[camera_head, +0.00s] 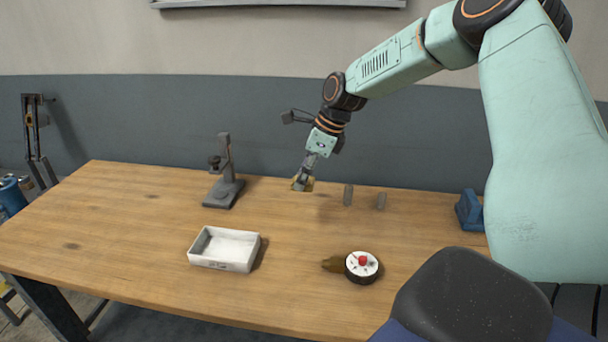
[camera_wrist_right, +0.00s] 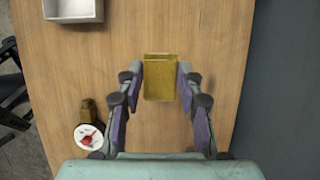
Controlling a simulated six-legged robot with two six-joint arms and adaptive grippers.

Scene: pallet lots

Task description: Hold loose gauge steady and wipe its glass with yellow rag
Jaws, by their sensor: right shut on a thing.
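The gauge (camera_head: 362,266) lies on the wooden table near its front edge, with a white round face, a red mark at its centre and a brass stem pointing left. It also shows in the right wrist view (camera_wrist_right: 88,135) at the lower left. My right gripper (camera_head: 302,184) is raised above the back part of the table, behind and left of the gauge. It is shut on the yellow rag (camera_wrist_right: 160,78), a folded block between its two fingers in the right wrist view. No gripper touches the gauge. My left gripper is not in view.
A white tray (camera_head: 193,252) stands left of the gauge. A dark stand (camera_head: 226,188) is at the back left. Two small grey upright pieces (camera_head: 348,194) and a blue object (camera_head: 469,211) are at the back right. The table between tray and gauge is clear.

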